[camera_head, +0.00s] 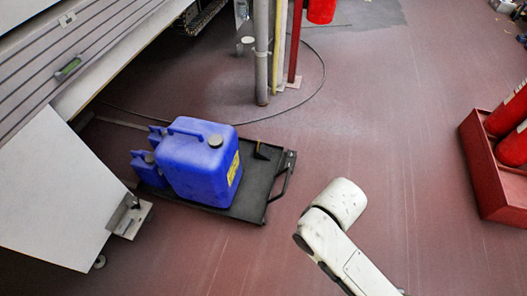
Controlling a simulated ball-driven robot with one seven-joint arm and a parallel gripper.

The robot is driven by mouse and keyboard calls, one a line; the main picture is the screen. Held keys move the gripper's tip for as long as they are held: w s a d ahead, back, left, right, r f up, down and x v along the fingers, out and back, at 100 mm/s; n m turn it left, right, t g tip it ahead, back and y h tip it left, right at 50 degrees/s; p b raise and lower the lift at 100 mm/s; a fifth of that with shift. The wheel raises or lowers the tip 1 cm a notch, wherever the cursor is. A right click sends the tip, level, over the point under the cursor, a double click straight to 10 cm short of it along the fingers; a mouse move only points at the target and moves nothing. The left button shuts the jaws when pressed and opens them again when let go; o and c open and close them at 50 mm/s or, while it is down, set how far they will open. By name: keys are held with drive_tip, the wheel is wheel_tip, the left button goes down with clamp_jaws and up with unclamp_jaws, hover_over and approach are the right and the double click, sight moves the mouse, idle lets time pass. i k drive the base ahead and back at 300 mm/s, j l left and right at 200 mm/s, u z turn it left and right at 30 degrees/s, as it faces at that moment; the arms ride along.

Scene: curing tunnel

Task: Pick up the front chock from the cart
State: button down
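A low black cart (260,203) stands on the floor left of centre, with a loop handle at its right end. A large blue jerrycan (198,165) and smaller blue containers (148,168) stand on it. A small dark upright piece (261,151) shows near the cart's back right corner. It may be a chock, but it is too small to tell. I cannot make out any other chock, and the jerrycans hide part of the cart's deck. My white arm shows at the lower right, apart from the cart. My gripper's fingers are not in view.
A grey machine with a sloping white panel (55,190) stands close to the cart's left. Upright posts (262,55) and a cable on the floor are behind it. A red bin (487,175) with red cylinders is at the right.

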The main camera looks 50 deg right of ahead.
sight(262, 153)
drive_tip(key=i+l+z, duration=0.2)
drive_tip(key=i, duration=0.5)
drive_tip(key=i+z, duration=0.15)
drive_tip(key=i, duration=0.5)
